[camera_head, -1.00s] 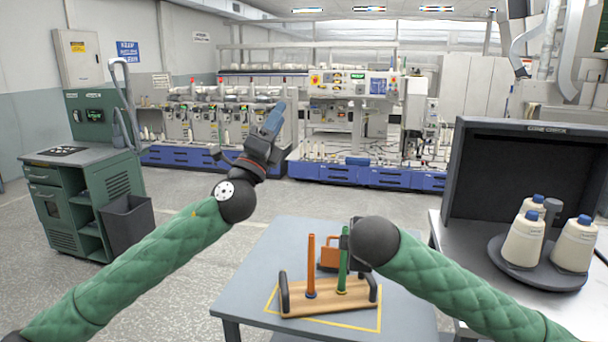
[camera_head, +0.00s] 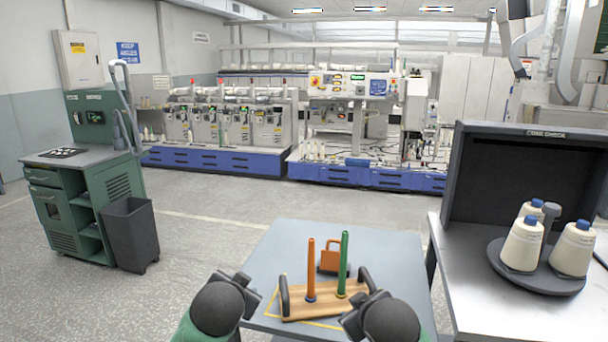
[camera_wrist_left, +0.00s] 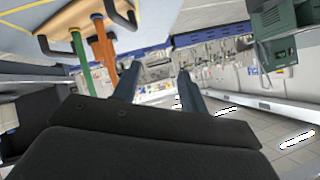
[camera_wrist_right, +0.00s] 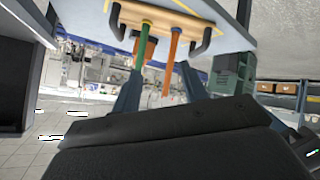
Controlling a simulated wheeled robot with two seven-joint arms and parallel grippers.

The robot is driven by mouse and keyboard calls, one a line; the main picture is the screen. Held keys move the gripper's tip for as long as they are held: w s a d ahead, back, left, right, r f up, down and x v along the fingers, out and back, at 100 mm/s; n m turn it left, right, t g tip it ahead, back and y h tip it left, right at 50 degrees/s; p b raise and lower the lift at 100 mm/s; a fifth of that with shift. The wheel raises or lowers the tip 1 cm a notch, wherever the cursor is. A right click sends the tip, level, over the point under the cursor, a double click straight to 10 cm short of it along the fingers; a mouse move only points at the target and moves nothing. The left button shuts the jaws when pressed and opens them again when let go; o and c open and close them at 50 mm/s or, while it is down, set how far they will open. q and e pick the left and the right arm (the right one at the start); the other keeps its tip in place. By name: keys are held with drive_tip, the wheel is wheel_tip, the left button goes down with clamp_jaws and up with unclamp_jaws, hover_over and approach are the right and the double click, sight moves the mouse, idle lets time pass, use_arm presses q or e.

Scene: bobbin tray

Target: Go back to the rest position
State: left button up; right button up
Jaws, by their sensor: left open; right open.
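The wooden bobbin tray (camera_head: 325,306) lies on the grey-blue table, with a dark handle at each end. An orange peg (camera_head: 311,268) and a green peg (camera_head: 343,262) stand upright on it. My left gripper (camera_wrist_left: 155,78) is open and empty in the left wrist view; in the head view its arm is drawn in near the tray's left end. My right gripper (camera_wrist_right: 158,82) is open and empty in the right wrist view; its arm is drawn in near the tray's right end. In the head view the fingers of both grippers are hard to make out.
An orange block-like item (camera_head: 331,256) stands behind the tray on the table (camera_head: 270,250). At the right, a metal bench (camera_head: 470,300) carries a round dark stand (camera_head: 535,280) with white cones. A green cabinet (camera_head: 85,200) and dark bin (camera_head: 130,232) stand at the left. Floor between is clear.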

use_arm(q)
drive_tip(key=s+f+n+g+h+p, duration=0.1)
drive_tip(key=s+f+g, duration=0.3)
drive_tip(key=s+f, duration=1.1)
drive_tip(key=s+f+n+g+h+p, duration=0.1)
drive_tip(key=s+f+g, duration=0.4)
drive_tip(key=s+f, duration=1.1)
drive_tip(key=s+n, duration=0.1)
drive_tip(key=s, duration=0.5)
drive_tip(key=shift+d+n+g, duration=0.25)
drive_tip(key=shift+n+g, duration=0.05)
use_arm(e)
drive_tip(key=s+d+f+m+g, duration=0.1)
drive_tip(key=s+f+g, duration=0.3)
drive_tip(key=s+f, duration=1)
drive_tip(key=s+d+f+m+g, duration=0.1)
drive_tip(key=s+f+m+g, duration=0.2)
drive_tip(key=s+f, duration=1.1)
drive_tip(key=s+g, duration=0.1)
drive_tip(key=s, duration=0.4)
drive_tip(key=shift+m, duration=0.3)
drive_tip(key=shift+s+d, duration=0.1)
drive_tip(key=shift+c, duration=0.4)
